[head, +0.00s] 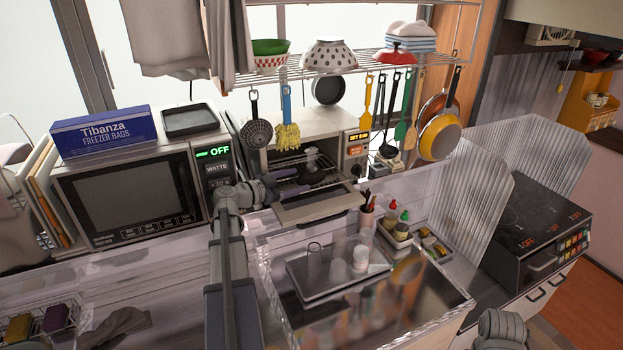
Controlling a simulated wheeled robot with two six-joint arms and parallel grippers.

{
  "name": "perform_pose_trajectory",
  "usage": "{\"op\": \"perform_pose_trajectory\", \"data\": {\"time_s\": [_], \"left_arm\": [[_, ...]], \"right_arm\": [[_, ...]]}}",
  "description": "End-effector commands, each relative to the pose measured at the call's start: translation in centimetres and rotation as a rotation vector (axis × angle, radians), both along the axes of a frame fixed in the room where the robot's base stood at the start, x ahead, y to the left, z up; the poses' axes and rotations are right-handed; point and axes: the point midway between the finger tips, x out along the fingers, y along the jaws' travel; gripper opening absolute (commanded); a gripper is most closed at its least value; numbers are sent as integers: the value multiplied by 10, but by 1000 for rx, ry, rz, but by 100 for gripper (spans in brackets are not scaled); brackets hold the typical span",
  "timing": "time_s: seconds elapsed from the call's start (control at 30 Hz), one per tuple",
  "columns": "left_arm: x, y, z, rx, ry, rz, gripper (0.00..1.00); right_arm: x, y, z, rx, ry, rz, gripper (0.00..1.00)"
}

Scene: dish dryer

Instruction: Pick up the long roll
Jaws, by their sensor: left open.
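I cannot clearly make out a long roll in the head view. The toaster oven (317,209) stands at the centre under the shelf, with its door folded down and its rack showing. My left gripper (306,182) is open and reaches from the left to the oven's opening, its dark fingers over the door and rack area. A small greyish shape (314,160) shows in the oven beside the fingers; I cannot tell what it is. My arm and gripper hide part of the oven's inside. My right gripper is not in view; only a grey part of that arm shows at bottom right.
A microwave (126,190) with a blue freezer bag box (105,130) on top stands left of the oven. Utensils hang from the wire shelf (350,62) above. A clear-walled sink area with a dark tray (320,282) lies in front. A stove (535,225) is at right.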

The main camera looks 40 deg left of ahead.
Motion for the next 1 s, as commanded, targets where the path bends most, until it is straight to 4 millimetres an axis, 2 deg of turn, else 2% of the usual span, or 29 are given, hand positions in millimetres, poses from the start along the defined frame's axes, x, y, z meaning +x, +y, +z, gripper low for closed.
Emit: {"op": "perform_pose_trajectory", "data": {"time_s": [0.33,0.6,1.0], "left_arm": [[44,-5,-11,0,0,-2,76],[47,-6,-11,-1,0,1,75],[47,-6,-11,0,0,0,30]], "right_arm": [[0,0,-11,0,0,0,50],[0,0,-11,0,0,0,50],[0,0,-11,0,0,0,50]]}}
